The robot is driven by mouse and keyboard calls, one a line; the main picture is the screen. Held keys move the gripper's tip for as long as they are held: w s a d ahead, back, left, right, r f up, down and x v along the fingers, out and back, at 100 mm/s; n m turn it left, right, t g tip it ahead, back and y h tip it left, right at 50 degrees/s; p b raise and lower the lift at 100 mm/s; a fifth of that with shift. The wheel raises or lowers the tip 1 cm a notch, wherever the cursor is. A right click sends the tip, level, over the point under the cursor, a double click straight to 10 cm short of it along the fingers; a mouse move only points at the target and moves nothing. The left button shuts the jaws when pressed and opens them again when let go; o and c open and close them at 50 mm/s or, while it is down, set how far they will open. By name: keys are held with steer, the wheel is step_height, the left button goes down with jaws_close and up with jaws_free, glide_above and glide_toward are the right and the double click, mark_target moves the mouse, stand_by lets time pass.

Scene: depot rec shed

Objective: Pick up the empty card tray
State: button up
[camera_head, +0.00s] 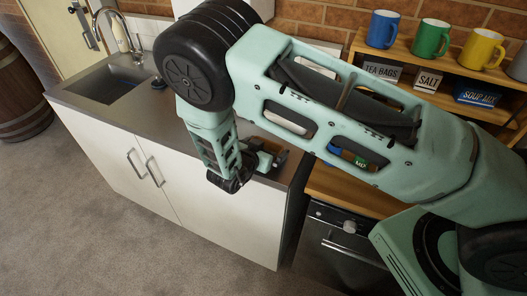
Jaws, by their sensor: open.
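My arm reaches across the picture from the right, and its gripper (268,160) is by the right end of the grey counter (135,102). The gripper is open, though its fingers show small and partly hidden by my wrist. A small dark brown object (281,157) shows right at the fingers. It may be the card tray, but too little of it shows to tell. I cannot tell whether the fingers touch it or stand around it.
A sink (108,85) with a tap is in the counter at left. A wooden shelf (399,60) at right holds mugs above labelled tins. Below is a wooden worktop (345,190) over a dark oven (345,245). A barrel (18,95) stands far left; the floor in front is clear.

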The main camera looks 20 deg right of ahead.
steer(key=c, duration=0.7)
steer(key=shift+r, duration=0.15)
